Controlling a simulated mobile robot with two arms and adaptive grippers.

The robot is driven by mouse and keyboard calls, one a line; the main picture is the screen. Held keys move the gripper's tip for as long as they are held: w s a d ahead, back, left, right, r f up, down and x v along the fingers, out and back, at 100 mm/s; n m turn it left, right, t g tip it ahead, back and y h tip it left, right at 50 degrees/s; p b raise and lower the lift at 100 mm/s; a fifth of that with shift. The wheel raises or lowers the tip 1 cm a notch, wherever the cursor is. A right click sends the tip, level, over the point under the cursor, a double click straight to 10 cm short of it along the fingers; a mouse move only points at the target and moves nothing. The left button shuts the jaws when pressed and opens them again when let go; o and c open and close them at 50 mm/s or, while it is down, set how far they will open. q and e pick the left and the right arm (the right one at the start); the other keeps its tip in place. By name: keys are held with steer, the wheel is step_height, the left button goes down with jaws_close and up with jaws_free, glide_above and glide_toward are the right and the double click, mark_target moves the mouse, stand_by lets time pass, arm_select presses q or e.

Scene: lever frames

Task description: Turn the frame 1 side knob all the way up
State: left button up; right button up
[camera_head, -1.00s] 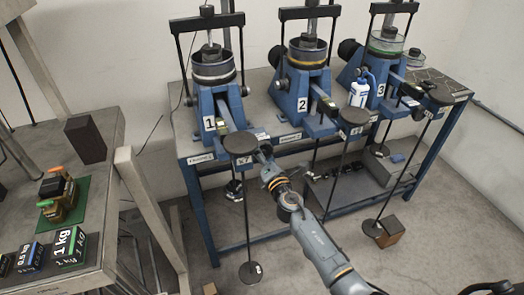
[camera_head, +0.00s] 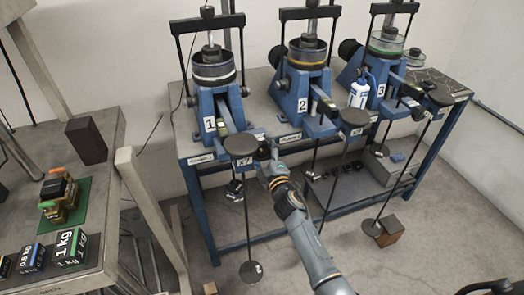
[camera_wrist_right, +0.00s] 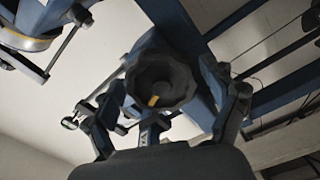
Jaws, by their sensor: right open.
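Lever frame 1 (camera_head: 212,105) is the blue stand at the left of the bench, with a dark round disk (camera_head: 240,143) at its front. My right gripper (camera_head: 268,158) is just right of that disk. In the right wrist view, a dark lobed knob (camera_wrist_right: 165,76) with a yellow mark on its face is straight ahead. The right gripper's fingers (camera_wrist_right: 168,105) are open around the knob's sides; I cannot tell whether they touch it. In the head view the gripper largely hides the knob. My left gripper is not in view.
Frames 2 (camera_head: 302,85) and 3 (camera_head: 382,75) stand to the right on the blue bench. A white and blue bottle (camera_head: 359,94) is by frame 3. A side table (camera_head: 100,225) at left holds weights. A rod with a round foot (camera_head: 251,271) hangs below the disk.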

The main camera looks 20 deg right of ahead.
steer(key=s+p, duration=0.1)
steer(key=s, duration=0.5)
steer(key=shift+p, duration=0.3)
steer(key=shift+f, duration=0.1)
